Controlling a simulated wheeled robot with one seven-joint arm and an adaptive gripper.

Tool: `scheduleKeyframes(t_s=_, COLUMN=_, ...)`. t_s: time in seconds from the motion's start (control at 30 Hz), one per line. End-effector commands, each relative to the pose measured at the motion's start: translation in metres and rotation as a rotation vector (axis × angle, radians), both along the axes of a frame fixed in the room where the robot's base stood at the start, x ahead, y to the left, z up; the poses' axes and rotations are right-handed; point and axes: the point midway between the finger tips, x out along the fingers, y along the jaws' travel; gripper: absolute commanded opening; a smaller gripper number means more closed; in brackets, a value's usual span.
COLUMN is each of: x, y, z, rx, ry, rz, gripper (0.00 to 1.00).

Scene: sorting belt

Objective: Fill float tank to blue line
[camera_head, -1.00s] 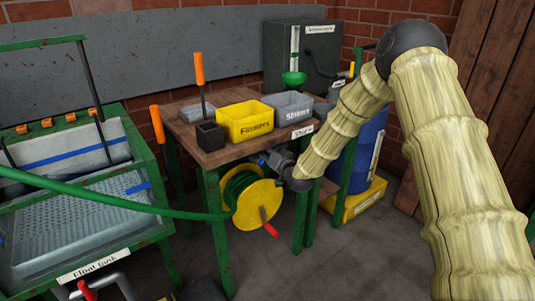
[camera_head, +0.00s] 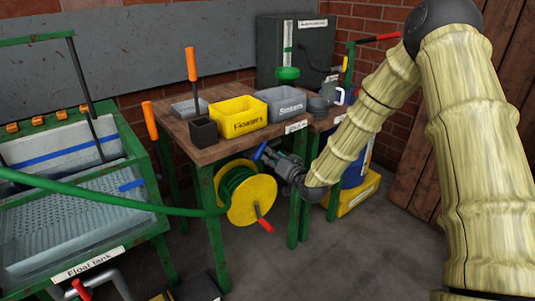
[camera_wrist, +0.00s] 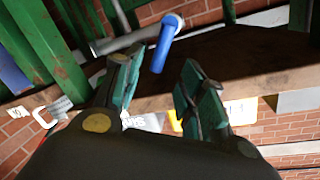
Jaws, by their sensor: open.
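The float tank (camera_head: 62,243) is a green-framed tank at the left of the head view, with a blue line (camera_head: 60,152) along its inner wall. A perforated bed shows inside; I cannot tell the water level. A green hose (camera_head: 110,200) runs across the tank's front from a yellow reel (camera_head: 252,200) under the bench. My gripper (camera_head: 280,163) is low beside the reel, under the bench edge. A blue handle (camera_head: 259,151) is close to its fingers. In the wrist view, my gripper (camera_wrist: 160,75) is open, and the blue handle (camera_wrist: 165,45) shows between and beyond the fingertips.
The wooden bench (camera_head: 185,135) carries a yellow bin (camera_head: 238,120), a grey bin (camera_head: 280,105) and a black holder (camera_head: 203,132). A blue drum (camera_head: 355,170) stands behind my arm. A red-handled lever (camera_head: 375,38) is at upper right.

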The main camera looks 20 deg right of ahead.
Motion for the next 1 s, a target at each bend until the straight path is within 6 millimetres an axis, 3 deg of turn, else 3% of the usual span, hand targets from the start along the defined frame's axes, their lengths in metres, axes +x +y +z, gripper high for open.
scheduleKeyframes(t_s=0.3, x=-0.023, y=-0.005, z=0.003, rx=0.001, ry=0.000, rz=0.000, gripper=0.41)
scheduleKeyframes(t_s=1.0, x=-0.024, y=-0.004, z=0.003, rx=0.000, ry=0.000, rz=0.000, gripper=0.41)
